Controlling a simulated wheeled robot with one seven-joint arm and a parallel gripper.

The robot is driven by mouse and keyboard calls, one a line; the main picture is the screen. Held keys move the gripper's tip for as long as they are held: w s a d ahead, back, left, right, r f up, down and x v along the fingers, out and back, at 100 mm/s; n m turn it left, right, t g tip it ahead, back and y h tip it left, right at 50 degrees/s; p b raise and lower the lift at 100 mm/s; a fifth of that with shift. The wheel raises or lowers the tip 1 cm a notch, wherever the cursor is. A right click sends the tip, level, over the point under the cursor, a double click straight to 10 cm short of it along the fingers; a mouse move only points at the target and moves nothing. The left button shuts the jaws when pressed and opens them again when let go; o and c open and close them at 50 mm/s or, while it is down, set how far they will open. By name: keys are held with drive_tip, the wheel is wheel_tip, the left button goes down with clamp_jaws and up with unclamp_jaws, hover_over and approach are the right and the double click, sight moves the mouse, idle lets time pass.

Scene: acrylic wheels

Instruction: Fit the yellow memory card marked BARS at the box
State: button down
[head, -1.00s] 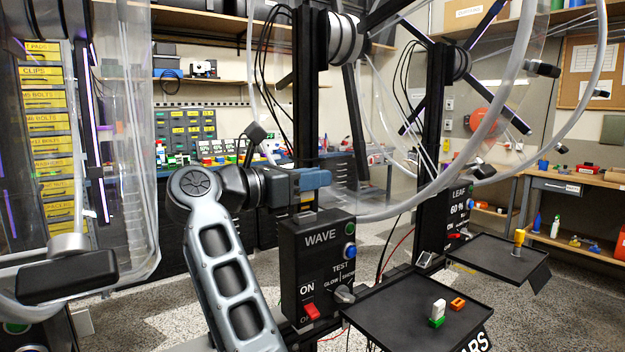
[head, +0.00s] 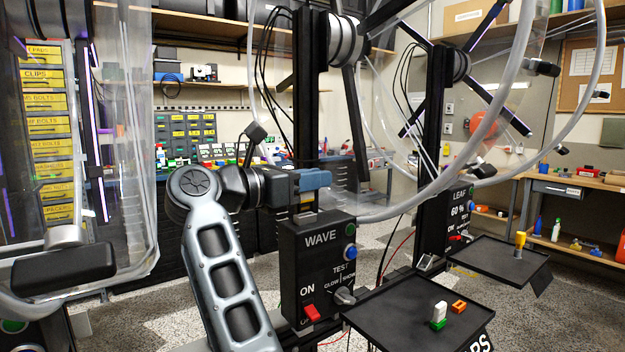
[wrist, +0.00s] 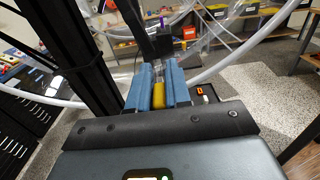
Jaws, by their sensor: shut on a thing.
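My gripper (head: 312,182) has blue fingers and is right above the top of the black box marked WAVE (head: 318,262). In the wrist view my gripper (wrist: 158,88) is shut on the yellow memory card (wrist: 159,96), which stands between the fingers. In the head view a little yellow shows under the fingers, close to the box top. I cannot tell whether the card touches the box or sits in a slot. The card's mark cannot be read. The box has a red switch, a grey knob and green and blue buttons.
A black tray (head: 385,318), its front label partly cut off, holds a white and green piece (head: 439,315) and an orange piece (head: 459,306). A second box marked LEAF (head: 459,210) and its tray (head: 487,265) stand behind. Clear wheel rims and black posts surround the arm.

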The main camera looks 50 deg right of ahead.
drive_tip(key=shift+f+b, duration=1.1)
drive_tip(key=shift+f, duration=0.1)
drive_tip(key=c, duration=1)
unclamp_jaws()
drive_tip(key=shift+r, duration=0.1)
drive_tip(key=shift+r, duration=0.1)
wheel_tip(320, 180, up, 3)
drive_tip(key=p, duration=0.3)
drive_tip(key=shift+f, duration=0.2)
drive_tip(key=shift+d+p, duration=0.1)
drive_tip(key=shift+p, duration=0.9)
